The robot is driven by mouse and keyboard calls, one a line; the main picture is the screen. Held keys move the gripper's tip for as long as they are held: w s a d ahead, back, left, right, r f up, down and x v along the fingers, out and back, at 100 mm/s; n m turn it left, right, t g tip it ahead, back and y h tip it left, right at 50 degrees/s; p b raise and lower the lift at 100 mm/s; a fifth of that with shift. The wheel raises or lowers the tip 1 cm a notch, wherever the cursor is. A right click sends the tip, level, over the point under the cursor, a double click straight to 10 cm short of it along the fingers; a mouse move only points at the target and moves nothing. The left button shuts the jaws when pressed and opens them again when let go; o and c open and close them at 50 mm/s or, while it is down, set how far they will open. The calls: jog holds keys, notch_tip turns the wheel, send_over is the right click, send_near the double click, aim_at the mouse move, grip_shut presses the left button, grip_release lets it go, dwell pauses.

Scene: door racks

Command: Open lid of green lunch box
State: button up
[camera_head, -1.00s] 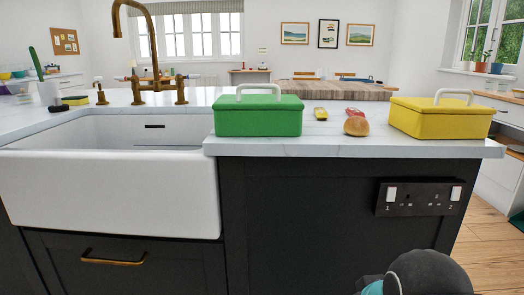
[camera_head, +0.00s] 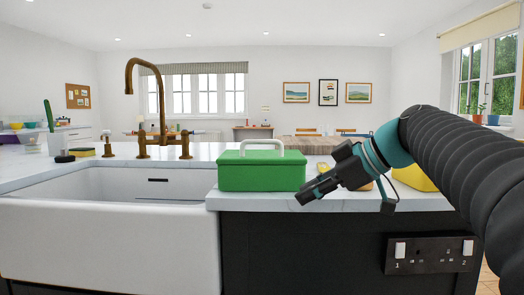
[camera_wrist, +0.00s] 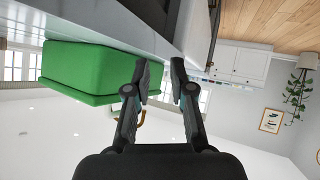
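The green lunch box (camera_head: 262,172) stands shut on the white counter, just right of the sink. Its lid has a pale handle (camera_head: 262,144) standing up on top. In the wrist view the green lunch box (camera_wrist: 85,72) is at the upper left, beyond the left finger. My gripper (camera_wrist: 160,78) is open there, with nothing between its two fingers.
A white sink (camera_head: 110,235) with a brass tap (camera_head: 140,100) lies left of the box. A yellow lunch box (camera_head: 414,177) is partly hidden behind my arm at the right. A socket plate (camera_head: 430,254) is on the dark cabinet front.

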aim_at(268, 141)
jog(key=w+d+r+n+y, duration=0.3)
jog(key=w+r+n+y, duration=0.3)
jog(key=r+n, duration=0.5)
jog(key=shift+g+h, duration=0.3)
jog(key=shift+h, duration=0.1)
jog(key=x, duration=1.4)
jog(key=shift+w+a, duration=0.1)
jog(key=shift+w, duration=0.05)
jog(key=shift+c, duration=0.3)
grip_shut()
